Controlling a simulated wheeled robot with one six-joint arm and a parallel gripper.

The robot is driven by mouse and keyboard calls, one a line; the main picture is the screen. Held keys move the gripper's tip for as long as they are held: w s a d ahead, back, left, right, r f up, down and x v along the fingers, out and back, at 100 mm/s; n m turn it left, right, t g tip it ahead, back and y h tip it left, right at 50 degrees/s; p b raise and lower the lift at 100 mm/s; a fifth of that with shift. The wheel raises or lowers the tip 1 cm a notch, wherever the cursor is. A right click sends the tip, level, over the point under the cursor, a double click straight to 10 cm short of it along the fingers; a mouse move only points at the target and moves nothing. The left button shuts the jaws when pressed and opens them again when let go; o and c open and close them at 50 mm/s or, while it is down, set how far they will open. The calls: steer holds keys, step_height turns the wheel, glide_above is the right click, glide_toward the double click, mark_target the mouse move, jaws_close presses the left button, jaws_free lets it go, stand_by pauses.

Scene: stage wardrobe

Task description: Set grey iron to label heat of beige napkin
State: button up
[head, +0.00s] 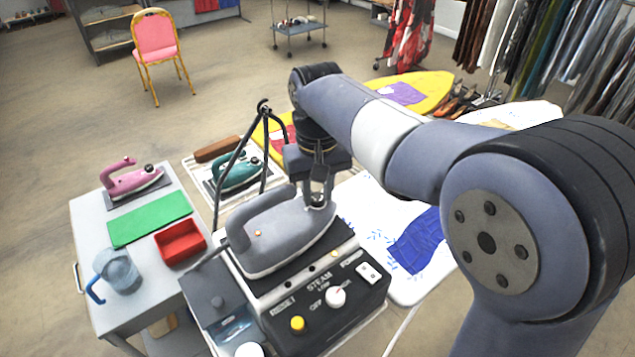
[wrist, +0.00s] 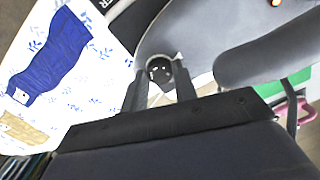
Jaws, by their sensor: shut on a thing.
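The grey iron (head: 285,235) rests on its dark steam station (head: 325,310), its handle toward the left. My gripper (head: 319,197) points down at the iron's right end and is shut on a small round dark dial (wrist: 160,70), seen between the fingers in the wrist view (wrist: 160,85). The dial's marks are too small to read. A beige cloth (head: 492,123) shows on a far white board in the head view. No napkin label is readable.
A blue napkin (head: 418,240) lies on the near white board (head: 360,205). A teal iron (head: 238,172) and pink iron (head: 133,182) stand left. The grey cart (head: 88,215) holds a green mat (head: 150,219), red tray (head: 180,243) and jug (head: 120,272). A black frame (head: 265,150) rises behind the grey iron.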

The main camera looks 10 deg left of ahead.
steer(key=m+p, duration=0.1)
steer(key=m, duration=0.3)
steer(key=shift+r+m+p, duration=0.1)
steer(key=shift+m+p, duration=0.25)
steer(key=shift+m, duration=0.05)
steer(key=m+p, duration=0.1)
steer(key=m, duration=0.3)
steer(key=shift+m, duration=0.3)
steer(key=m+p, duration=0.1)
steer(key=m, duration=0.3)
steer(key=shift+m+p, duration=0.45)
steer(key=shift+m, duration=1.85)
steer(key=o, duration=1)
steer(key=shift+c, duration=0.2)
